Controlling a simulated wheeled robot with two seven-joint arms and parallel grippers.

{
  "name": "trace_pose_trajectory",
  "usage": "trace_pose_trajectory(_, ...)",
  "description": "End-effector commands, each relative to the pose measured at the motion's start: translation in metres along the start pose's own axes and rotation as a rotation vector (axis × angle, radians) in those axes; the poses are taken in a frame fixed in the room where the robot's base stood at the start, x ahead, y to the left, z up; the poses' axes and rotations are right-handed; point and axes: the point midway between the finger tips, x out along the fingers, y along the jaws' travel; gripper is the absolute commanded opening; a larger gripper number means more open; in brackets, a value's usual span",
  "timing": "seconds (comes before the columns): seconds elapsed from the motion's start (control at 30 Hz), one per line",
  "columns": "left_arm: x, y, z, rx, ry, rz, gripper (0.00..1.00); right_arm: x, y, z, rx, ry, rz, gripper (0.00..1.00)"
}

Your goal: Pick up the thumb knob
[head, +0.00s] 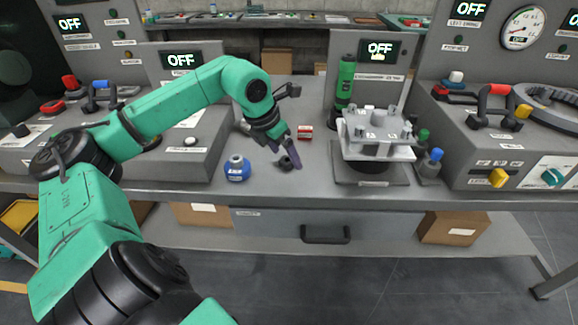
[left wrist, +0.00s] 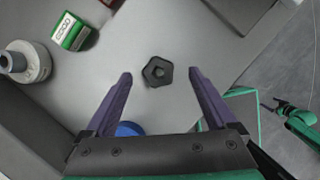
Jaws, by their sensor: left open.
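The thumb knob (head: 285,163) is a small black piece lying on the grey bench top. In the left wrist view the black, five-sided knob (left wrist: 157,71) lies between the fingertips, with bench showing on both sides of it. My left gripper (head: 292,160) is open, its purple fingers pointing down at the knob in the head view, where a finger stands just beside it. I see no contact in the left wrist view. A small green arm (left wrist: 296,122) at the right edge of the left wrist view may be my right one; its jaws are too small to judge.
A blue round container (head: 237,171) stands left of the knob. A small red box (head: 305,133) lies behind it. A grey fixture (head: 378,150) on a dark plate stands to the right. A control console (head: 180,150) bounds the left side. Bare bench lies in front.

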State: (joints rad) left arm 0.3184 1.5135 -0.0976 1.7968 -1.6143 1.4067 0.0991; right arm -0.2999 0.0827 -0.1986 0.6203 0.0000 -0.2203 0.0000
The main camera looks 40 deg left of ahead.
Motion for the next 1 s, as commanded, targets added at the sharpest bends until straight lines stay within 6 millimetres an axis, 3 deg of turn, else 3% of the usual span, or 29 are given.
trace_pose_trajectory(0.03, 0.014, -0.002, -0.006, -0.001, 0.002, -0.001, 0.91, 0.012, -0.001, 0.001, 0.001, -0.002, -0.002, 1.0)
trace_pose_trajectory(0.07, 0.016, -0.002, -0.006, -0.001, 0.001, 0.0, 0.91, 0.013, -0.002, 0.001, 0.001, -0.003, -0.002, 1.0)
trace_pose_trajectory(0.27, 0.014, -0.003, -0.005, -0.001, 0.001, 0.001, 0.91, 0.01, -0.005, -0.004, 0.002, 0.004, -0.007, 1.0)
trace_pose_trajectory(0.47, 0.014, -0.003, -0.005, -0.001, 0.001, 0.0, 0.18, 0.009, -0.005, -0.001, 0.002, 0.0, -0.007, 1.0)
trace_pose_trajectory(0.5, 0.014, -0.003, -0.005, -0.001, 0.001, 0.0, 0.15, 0.009, -0.005, -0.001, 0.002, 0.0, -0.006, 1.0)
trace_pose_trajectory(0.83, 0.009, -0.003, -0.003, -0.002, 0.0, 0.0, 0.14, 0.005, -0.002, -0.001, 0.0, -0.001, -0.002, 1.0)
trace_pose_trajectory(1.0, -0.022, -0.003, 0.011, -0.002, -0.005, -0.002, 0.14, -0.015, -0.001, -0.002, -0.001, 0.001, -0.002, 1.0)
